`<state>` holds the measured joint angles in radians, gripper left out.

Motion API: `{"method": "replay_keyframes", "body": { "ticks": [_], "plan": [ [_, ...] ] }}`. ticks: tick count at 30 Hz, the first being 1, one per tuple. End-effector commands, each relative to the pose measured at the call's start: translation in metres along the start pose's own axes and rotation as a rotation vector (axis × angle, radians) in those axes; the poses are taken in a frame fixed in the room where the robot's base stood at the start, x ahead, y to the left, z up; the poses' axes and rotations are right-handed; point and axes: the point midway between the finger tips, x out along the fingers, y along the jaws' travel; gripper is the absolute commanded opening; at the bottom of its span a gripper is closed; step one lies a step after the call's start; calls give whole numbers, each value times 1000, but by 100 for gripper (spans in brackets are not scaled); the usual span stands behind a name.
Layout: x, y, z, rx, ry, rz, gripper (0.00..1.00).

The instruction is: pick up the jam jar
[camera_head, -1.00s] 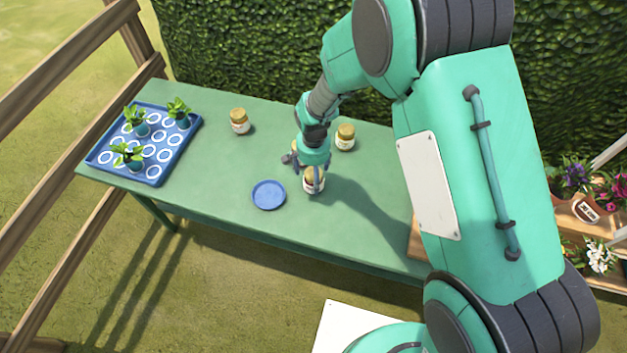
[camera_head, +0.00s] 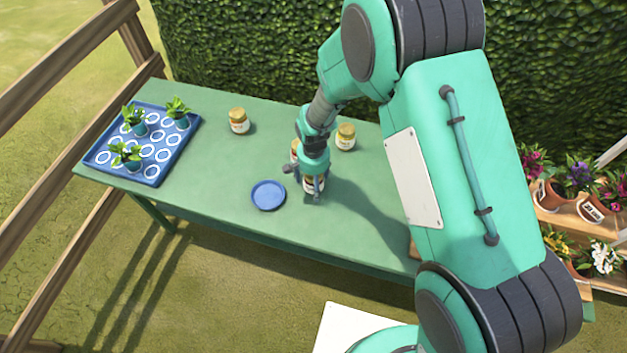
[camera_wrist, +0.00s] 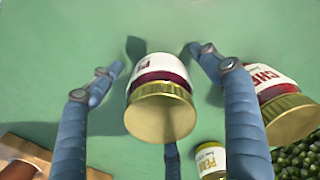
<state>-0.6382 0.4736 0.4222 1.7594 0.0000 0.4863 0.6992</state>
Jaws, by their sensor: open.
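A jam jar (camera_wrist: 160,98) with a gold lid, pale label and dark red contents stands between the spread fingers of my gripper (camera_wrist: 155,58) in the wrist view. The fingers flank it with gaps at both sides. In the head view my gripper (camera_head: 311,187) is over this jar (camera_head: 313,184) and partly hides it. A second jar (camera_wrist: 282,100), its label starting "CHE", is close outside the right finger. A third jar (camera_wrist: 210,158), its label starting "PEA", is lower in the wrist view. Its label is partly hidden.
A blue saucer (camera_head: 268,195) lies left of my gripper on the green table (camera_head: 215,170). Another jar (camera_head: 239,121) stands farther left, and one (camera_head: 346,137) at the back right. A blue tray (camera_head: 152,176) with potted plants is at the left end. A hedge (camera_head: 250,50) stands behind.

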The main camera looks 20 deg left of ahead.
Motion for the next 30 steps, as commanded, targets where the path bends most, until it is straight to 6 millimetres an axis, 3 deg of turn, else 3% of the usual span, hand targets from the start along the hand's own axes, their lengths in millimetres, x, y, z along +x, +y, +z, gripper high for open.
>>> {"method": "replay_keyframes", "body": {
  "ticks": [4,14,23,30],
  "plan": [
    [0,0,0,0,0,0,76],
    [0,0,0,0,0,0,11],
    [-2,0,0,0,1,-1,11],
    [-17,-1,-1,0,3,-2,11]
  ]
}}
